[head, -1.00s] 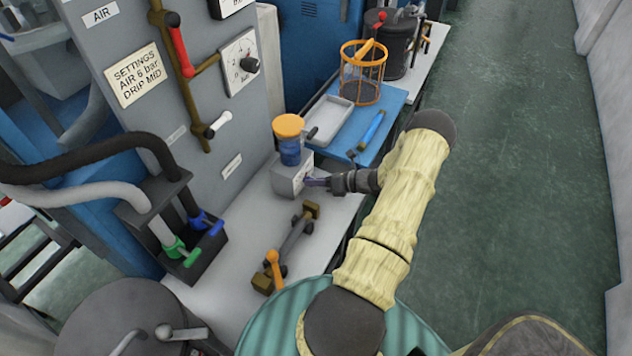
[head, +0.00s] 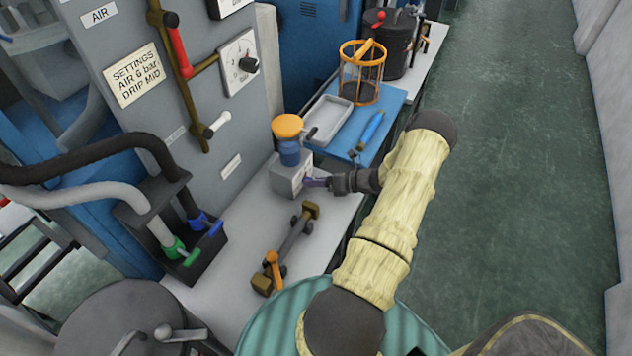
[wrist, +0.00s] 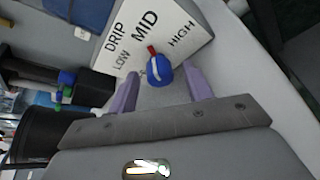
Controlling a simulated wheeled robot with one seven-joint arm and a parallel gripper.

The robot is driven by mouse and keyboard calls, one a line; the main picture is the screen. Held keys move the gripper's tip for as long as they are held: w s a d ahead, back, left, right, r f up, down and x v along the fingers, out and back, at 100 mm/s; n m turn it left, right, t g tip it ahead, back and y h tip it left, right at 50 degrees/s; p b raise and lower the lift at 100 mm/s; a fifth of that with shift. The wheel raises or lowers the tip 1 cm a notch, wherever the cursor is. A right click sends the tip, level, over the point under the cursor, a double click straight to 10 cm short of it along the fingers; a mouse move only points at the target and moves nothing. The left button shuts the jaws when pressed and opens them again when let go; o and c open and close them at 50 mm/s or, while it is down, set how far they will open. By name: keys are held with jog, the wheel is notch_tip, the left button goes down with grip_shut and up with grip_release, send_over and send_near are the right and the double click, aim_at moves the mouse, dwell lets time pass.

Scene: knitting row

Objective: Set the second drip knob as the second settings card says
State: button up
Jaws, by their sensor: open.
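The settings card (head: 133,76) on the grey panel reads "SETTINGS AIR 6 bar DRIP MID". The drip box (head: 292,176) stands on the bench under a blue jar (head: 289,153) with an orange cap. In the wrist view its white face (wrist: 172,22) reads DRIP, LOW, MID and HIGH. The blue drip knob (wrist: 160,72) has a red pointer (wrist: 152,50) that points toward MID. My gripper (wrist: 160,80) is open, with one purple finger on each side of the knob and gaps between them. My gripper also shows at the box in the head view (head: 316,182).
A lever fitting (head: 290,245) lies on the bench in front of the box. A black holder with hoses (head: 185,250) stands to the left. Behind are a blue mat with a grey tray (head: 325,120) and an orange basket (head: 361,75). The floor at right is clear.

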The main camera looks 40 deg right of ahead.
jog(key=b+v, duration=0.1)
jog(key=v, duration=1.6)
jog(key=w+a+r+n+g+h+p, duration=0.1)
jog(key=w+a+r+n+g+p, duration=0.3)
jog(key=a+r+n, duration=0.5)
jog(key=w+a+r+n+g+h+p, duration=0.1)
jog(key=w+a+r+n+g, duration=0.1)
jog(key=a+r+n+g, duration=0.75)
jog(key=s+a+r+n+t+h+p, duration=0.2)
jog(key=a+r+n, duration=0.3)
jog(key=a+n, duration=0.4)
jog(key=s+a+r+n+t+h+p, duration=0.2)
jog(key=a+r+n, duration=0.4)
jog(key=a+n, duration=0.3)
jog(key=shift+s+a+r+n+h+p, duration=0.2)
jog(key=shift+s+a+n+h+p, duration=0.3)
jog(key=shift+a+h+p, duration=0.7)
jog(key=shift+s+t, duration=0.1)
jog(key=shift+t, duration=0.15)
